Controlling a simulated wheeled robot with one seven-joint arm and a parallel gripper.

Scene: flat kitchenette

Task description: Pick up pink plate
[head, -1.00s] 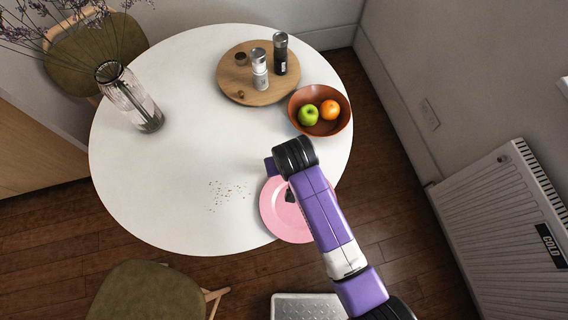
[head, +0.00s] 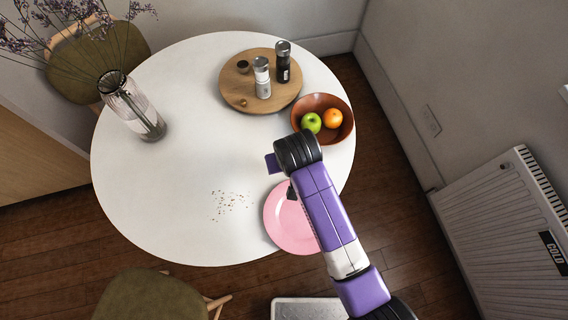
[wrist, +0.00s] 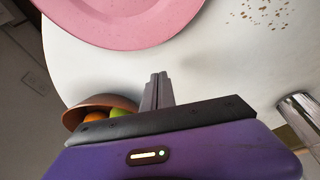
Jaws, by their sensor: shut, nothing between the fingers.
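The pink plate (head: 283,222) lies flat near the front right edge of the white round table, partly hidden by my arm in the head view. In the wrist view the plate (wrist: 125,28) shows at the top, cut off by the frame. My gripper (wrist: 158,77) is shut and empty, its fingers close together, over the white tabletop and apart from the plate. In the head view my arm hides most of my gripper, beyond the plate's far side towards the bowl.
A brown bowl (head: 345,131) with a green apple (head: 311,123) and an orange (head: 333,118) stands beyond my arm. A wooden board (head: 238,93) holds two grinders. Crumbs (head: 231,204) lie left of the plate. A vase (head: 134,108) stands at left. The table's middle (head: 190,160) is clear.

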